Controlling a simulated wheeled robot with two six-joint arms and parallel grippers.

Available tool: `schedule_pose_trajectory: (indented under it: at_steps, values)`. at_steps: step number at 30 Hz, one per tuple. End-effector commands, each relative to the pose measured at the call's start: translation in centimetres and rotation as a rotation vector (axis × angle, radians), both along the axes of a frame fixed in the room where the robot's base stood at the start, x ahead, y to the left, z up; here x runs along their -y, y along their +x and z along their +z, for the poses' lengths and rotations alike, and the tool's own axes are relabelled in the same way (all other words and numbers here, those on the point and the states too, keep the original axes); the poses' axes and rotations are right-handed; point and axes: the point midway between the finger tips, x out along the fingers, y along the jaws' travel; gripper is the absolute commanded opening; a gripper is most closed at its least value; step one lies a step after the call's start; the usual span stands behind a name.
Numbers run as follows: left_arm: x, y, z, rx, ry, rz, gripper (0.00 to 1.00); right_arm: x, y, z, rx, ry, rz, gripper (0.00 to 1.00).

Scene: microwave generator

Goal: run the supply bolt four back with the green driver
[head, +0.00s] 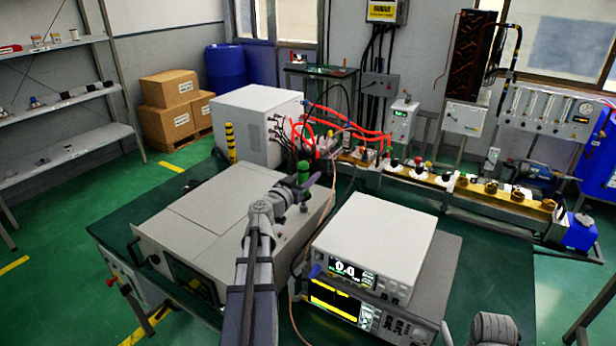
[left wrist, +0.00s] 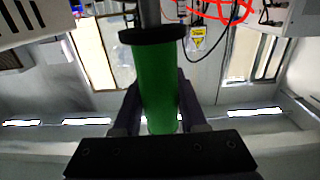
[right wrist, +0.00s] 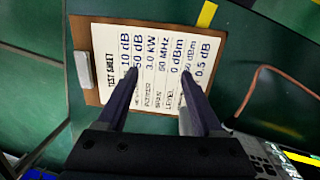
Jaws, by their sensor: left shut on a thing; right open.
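My left gripper (head: 301,193) is shut on the green driver (head: 304,172), above the back right part of the beige chassis. In the left wrist view the green handle (left wrist: 160,85) stands between the two fingers, with a black collar and grey shaft beyond it. The driver's tip is out of sight in that view. I cannot make out supply bolt four in any view. My right gripper (right wrist: 157,85) is open and empty over a clipboard (right wrist: 84,28) with a test sheet; only part of that arm shows at the lower right of the head view.
The beige chassis (head: 205,215) and two stacked instruments (head: 380,240) stand on the green table. A white cabinet (head: 258,120) with red cables (head: 345,125) is behind. A waveguide line (head: 440,180) runs to the right. Bare tabletop shows right of the instruments.

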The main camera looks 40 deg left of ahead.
Motion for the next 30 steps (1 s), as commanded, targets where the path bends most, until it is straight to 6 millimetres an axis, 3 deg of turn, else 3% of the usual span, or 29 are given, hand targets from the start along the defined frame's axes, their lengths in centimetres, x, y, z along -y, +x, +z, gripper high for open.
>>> schedule_pose_trajectory:
  at_steps: [19,30]
  values:
    - [0.1,-0.1,0.3,-0.002,0.002,-0.002,0.0,0.0,0.0,0.3,0.0,0.0,0.0,0.68]
    - [0.1,0.0,2.6,-0.001,0.0,-0.001,0.0,0.0,0.0,2.6,0.0,0.0,0.0,0.68]
